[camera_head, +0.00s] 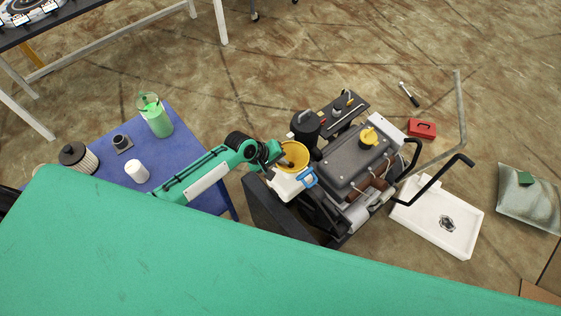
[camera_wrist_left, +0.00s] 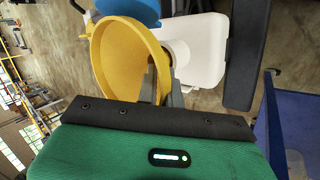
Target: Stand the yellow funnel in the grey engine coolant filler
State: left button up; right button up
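The yellow funnel (camera_head: 294,153) sits with its wide mouth up, above the white coolant tank (camera_head: 285,187) at the engine's near left. In the left wrist view the funnel (camera_wrist_left: 108,55) fills the upper middle, in front of the white tank (camera_wrist_left: 200,48). My left gripper (camera_head: 280,156) grips the funnel's rim wall; its fingers show in the wrist view (camera_wrist_left: 162,82), one inside and one outside. A blue cap (camera_head: 306,177) is beside the tank. My right gripper is out of view.
The engine (camera_head: 355,160) with a yellow cap (camera_head: 369,136) stands right of the funnel. A blue table (camera_head: 190,150) at left holds a green-filled jug (camera_head: 155,118), a white bottle (camera_head: 137,171) and a filter (camera_head: 78,157). A white tray (camera_head: 465,228) lies at right.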

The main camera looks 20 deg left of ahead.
pick_arm(q)
jog(key=o, duration=0.4)
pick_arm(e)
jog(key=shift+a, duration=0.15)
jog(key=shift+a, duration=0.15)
